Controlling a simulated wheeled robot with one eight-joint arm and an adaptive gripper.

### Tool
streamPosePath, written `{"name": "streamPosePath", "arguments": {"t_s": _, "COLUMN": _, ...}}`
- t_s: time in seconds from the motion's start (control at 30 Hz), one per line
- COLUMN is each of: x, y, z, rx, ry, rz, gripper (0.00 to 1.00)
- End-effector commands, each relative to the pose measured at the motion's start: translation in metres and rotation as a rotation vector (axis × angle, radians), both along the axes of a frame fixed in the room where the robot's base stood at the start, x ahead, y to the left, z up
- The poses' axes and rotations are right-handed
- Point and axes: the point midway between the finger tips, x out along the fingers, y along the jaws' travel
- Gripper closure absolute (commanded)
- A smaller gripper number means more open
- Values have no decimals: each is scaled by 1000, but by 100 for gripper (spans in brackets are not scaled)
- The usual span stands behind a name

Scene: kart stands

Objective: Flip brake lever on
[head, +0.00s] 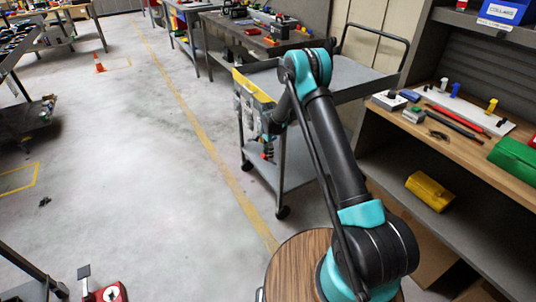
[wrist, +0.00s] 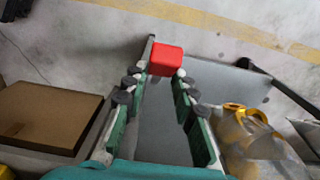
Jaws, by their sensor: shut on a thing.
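A red block-like piece (wrist: 166,58), which looks like the grip of the brake lever, sits between the fingertips of my gripper (wrist: 165,74) in the wrist view. The green-padded fingers close in on it from both sides. Whatever carries the red piece is hidden. In the head view my gripper (head: 267,153) hangs down at the left end of the grey kart (head: 350,72), with a bit of red at its tips. The lever's angle cannot be told.
A wooden shelf bench (head: 455,130) with tools and a yellow box (head: 429,191) stands on the right. In the wrist view a cardboard box (wrist: 45,118) is at left. A workbench (head: 262,38) stands behind the kart. The floor left of the yellow line is mostly open.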

Motion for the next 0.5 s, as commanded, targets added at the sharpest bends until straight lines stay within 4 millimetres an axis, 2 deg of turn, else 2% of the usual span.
{"name": "streamPosePath", "arguments": {"t_s": 0.03, "x": 2, "y": -4, "z": 0, "rx": -4, "ry": -4, "rz": -4, "gripper": 72}}
{"name": "streamPosePath", "arguments": {"t_s": 0.2, "x": 1, "y": -2, "z": 0, "rx": -3, "ry": -3, "rz": -2, "gripper": 52}}
{"name": "streamPosePath", "arguments": {"t_s": 0.5, "x": 0, "y": 0, "z": -1, "rx": -1, "ry": -1, "rz": -1, "gripper": 52}}
